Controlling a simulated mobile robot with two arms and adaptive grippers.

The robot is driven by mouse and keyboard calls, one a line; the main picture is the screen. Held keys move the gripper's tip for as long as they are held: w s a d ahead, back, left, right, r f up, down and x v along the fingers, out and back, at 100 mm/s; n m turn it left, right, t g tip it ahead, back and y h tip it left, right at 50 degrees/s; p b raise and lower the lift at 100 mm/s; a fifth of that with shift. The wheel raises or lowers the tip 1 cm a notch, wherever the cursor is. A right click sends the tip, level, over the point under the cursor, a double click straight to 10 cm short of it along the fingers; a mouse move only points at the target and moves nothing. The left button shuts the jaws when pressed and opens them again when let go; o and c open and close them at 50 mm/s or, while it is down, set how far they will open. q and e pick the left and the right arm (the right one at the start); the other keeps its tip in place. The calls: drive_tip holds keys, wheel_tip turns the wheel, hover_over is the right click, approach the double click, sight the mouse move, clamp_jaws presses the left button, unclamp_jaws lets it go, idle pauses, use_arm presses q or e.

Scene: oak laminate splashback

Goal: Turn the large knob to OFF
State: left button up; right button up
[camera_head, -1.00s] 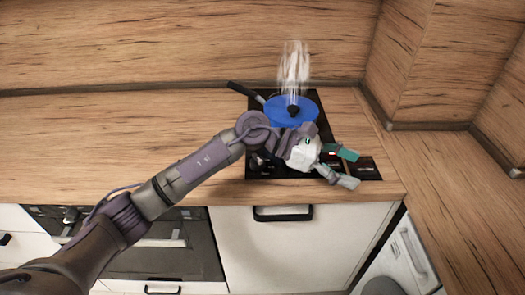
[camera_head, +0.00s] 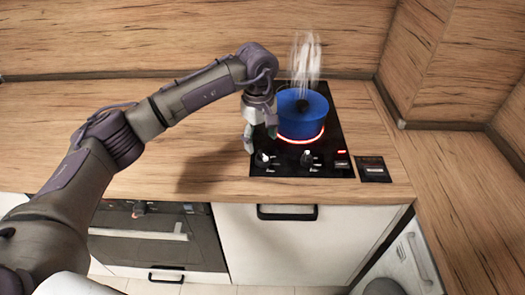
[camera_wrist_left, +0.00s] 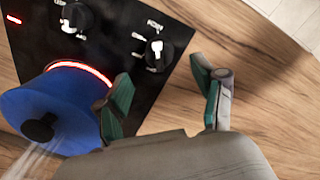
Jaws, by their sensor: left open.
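Two dark knobs sit on the black cooktop's front strip: a left knob (camera_head: 262,159) and a right knob (camera_head: 307,159). The wrist view shows the left knob (camera_wrist_left: 155,52) with white lettering around it, and the right knob (camera_wrist_left: 72,17) farther off. I cannot tell which is the larger, and the lettering is too blurred to read surely. My left gripper (camera_head: 261,135) is open and empty, pointing down above the cooktop's left edge, just behind the left knob. In the wrist view its fingers (camera_wrist_left: 163,80) are apart, with the left knob just beyond them. My right gripper is not in view.
A blue pot (camera_head: 302,115) with a black lid knob steams on a glowing red burner, close right of my gripper. A red light (camera_head: 341,152) shows on the cooktop. A dark panel (camera_head: 373,169) lies at right. The counter (camera_head: 130,135) left is mostly clear.

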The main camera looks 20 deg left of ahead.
sight(262, 154)
use_arm(q)
wheel_tip(262, 154, down, 6)
drive_tip(key=shift+w+d+f+p, duration=0.15)
drive_tip(key=shift+p, duration=0.35)
drive_tip(key=shift+c, duration=0.2)
drive_tip(key=c, duration=1.1)
